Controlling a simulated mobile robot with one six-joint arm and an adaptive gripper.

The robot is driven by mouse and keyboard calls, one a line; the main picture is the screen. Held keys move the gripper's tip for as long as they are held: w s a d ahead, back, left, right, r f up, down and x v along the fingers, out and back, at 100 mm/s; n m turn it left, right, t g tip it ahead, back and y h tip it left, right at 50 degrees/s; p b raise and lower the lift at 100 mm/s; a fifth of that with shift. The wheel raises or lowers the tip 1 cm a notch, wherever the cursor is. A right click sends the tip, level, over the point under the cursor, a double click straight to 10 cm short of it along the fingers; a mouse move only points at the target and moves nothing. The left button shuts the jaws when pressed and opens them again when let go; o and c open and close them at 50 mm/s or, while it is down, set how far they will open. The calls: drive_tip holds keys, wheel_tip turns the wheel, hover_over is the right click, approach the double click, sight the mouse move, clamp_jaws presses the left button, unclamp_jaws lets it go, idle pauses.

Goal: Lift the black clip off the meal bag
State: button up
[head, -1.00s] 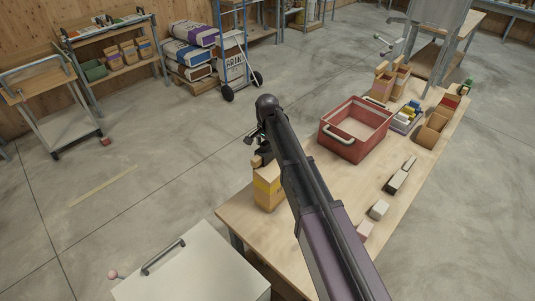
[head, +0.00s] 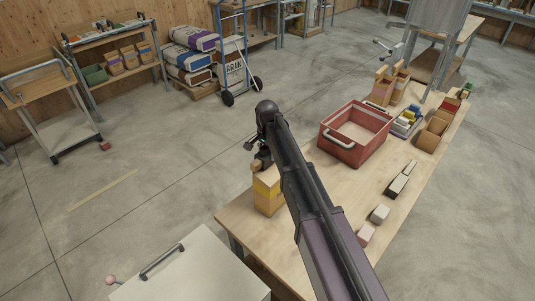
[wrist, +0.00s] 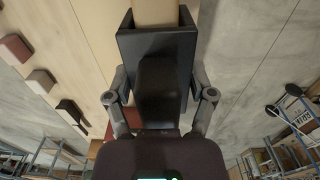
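The meal bag (head: 268,196), tan with a yellow band, stands upright at the near left corner of the wooden table. My gripper (head: 260,160) is right at its top. A black block (wrist: 157,85), likely the clip, lies in the middle between the grey finger links. Dark fingers and dark clip merge, so I cannot tell whether the fingers press on it. In the head view the clip cannot be made out behind my arm.
A red crate (head: 343,150) with a white handle stands on the table (head: 265,237) right of my arm. Small blocks (head: 380,214) lie along the right side. A white-topped cart (head: 195,270) is at the near left. Open floor lies left.

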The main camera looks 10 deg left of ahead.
drive_tip(key=shift+r, duration=0.1)
drive_tip(key=shift+c, duration=0.2)
wheel_tip(320, 180, up, 10)
drive_tip(key=p, duration=1)
idle(0.9)
drive_tip(key=shift+r+p, duration=2.45)
drive_tip(key=shift+p, duration=0.1)
drive_tip(key=shift+f, duration=0.15)
